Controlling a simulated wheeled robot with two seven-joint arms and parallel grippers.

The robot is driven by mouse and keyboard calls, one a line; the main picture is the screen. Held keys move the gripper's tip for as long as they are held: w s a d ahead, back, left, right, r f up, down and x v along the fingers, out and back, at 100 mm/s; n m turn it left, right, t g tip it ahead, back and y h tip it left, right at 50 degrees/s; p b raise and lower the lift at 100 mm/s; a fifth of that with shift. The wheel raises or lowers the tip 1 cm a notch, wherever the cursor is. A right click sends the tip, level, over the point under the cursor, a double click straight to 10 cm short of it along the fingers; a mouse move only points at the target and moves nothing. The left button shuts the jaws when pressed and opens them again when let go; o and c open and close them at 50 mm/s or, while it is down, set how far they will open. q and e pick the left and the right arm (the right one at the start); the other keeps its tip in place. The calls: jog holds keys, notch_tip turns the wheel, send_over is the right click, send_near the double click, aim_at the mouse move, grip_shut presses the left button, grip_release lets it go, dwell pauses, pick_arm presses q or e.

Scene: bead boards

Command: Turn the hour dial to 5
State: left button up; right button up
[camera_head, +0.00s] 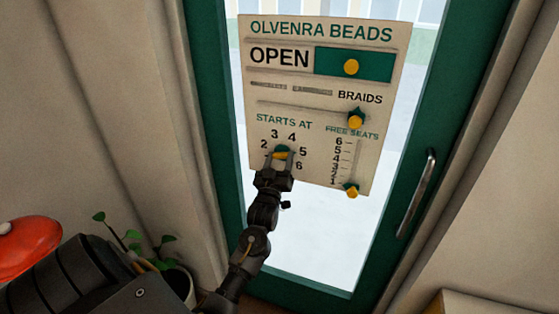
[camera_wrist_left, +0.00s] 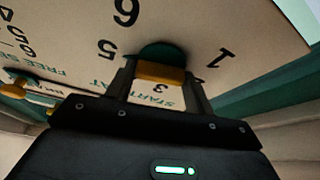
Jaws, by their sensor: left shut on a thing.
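The hour dial (camera_head: 281,149) is a small green disc with a yellow grip bar, on the cream sign under "STARTS AT". Numbers 2, 3, 4, 5 and 6 show around it in the head view. My left gripper (camera_head: 278,160) comes up from below and is shut on the dial's yellow bar. In the left wrist view the green disc (camera_wrist_left: 160,49) shows behind the yellow bar (camera_wrist_left: 161,72), which sits between the two fingers. The fingers hide part of the dial, and I cannot tell which number it points to. My right gripper is not in view.
The sign (camera_head: 312,180) hangs on a green-framed glass door with a metal handle (camera_head: 416,193) at right. It also bears an OPEN slider (camera_head: 351,67), a BRAIDS slider (camera_head: 356,120) and a free-seats slider (camera_head: 351,190). A potted plant (camera_head: 178,283) and a red round object (camera_head: 35,245) are lower left.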

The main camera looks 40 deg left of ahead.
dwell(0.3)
pick_arm(q)
jog(key=o, duration=1)
jog(key=shift+s+d+f, duration=0.1)
jog(key=shift+s+f, duration=0.05)
jog(key=b+v, duration=0.4)
jog(key=v, duration=0.6)
jog(key=shift+s+d, duration=0.15)
jog(key=shift+s, duration=0.05)
